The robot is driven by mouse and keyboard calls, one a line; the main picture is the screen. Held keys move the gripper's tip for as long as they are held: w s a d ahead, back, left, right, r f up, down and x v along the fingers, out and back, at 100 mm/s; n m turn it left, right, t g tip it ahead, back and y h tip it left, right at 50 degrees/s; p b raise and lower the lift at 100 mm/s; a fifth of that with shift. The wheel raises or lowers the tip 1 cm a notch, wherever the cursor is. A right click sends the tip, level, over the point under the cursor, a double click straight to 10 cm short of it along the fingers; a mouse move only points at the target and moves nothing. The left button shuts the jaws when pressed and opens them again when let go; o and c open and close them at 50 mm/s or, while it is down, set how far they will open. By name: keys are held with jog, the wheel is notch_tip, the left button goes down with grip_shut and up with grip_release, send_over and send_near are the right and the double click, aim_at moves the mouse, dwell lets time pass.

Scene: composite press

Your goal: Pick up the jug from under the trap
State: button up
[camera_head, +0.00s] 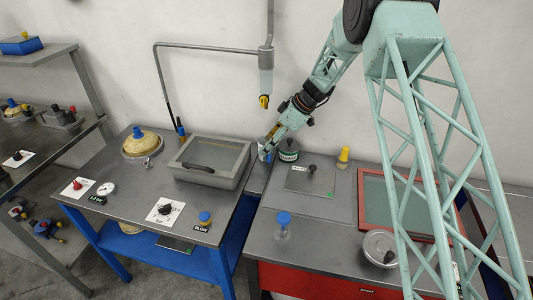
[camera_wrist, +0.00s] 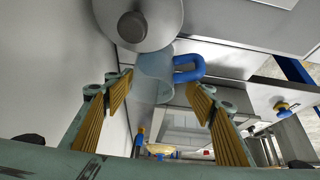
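The jug (camera_wrist: 153,82) is a clear cylinder with a blue loop handle (camera_wrist: 188,70) on its right in the wrist view. My gripper (camera_wrist: 160,84) is open, its yellow-padded fingers either side of the jug in that picture. I see a gap on the handle side; whether the tips reach around the jug is unclear. In the head view my gripper (camera_head: 266,152) is low at the gap between the two benches and mostly hides the jug. The trap (camera_head: 265,82), a clear vessel with a yellow-and-black valve, hangs from a grey pipe above it.
A grey lidded box (camera_head: 208,162) is to the left. A blue-capped bottle (camera_head: 283,226) stands on the red bench's front. The wall is close behind.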

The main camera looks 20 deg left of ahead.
jog(key=c, duration=0.8)
jog(key=shift+r, duration=0.1)
jog(key=shift+c, duration=0.2)
jog(key=s+d+r, duration=0.2)
jog(key=s+d, duration=0.2)
jog(key=s, duration=0.3)
jog(key=s+d+r, duration=0.2)
jog(key=s+d, duration=0.2)
jog(key=s, duration=0.2)
jog(key=shift+s+d+r, duration=0.15)
jog(key=shift+s+r, duration=0.2)
jog(key=shift+r, duration=0.05)
dwell(0.4)
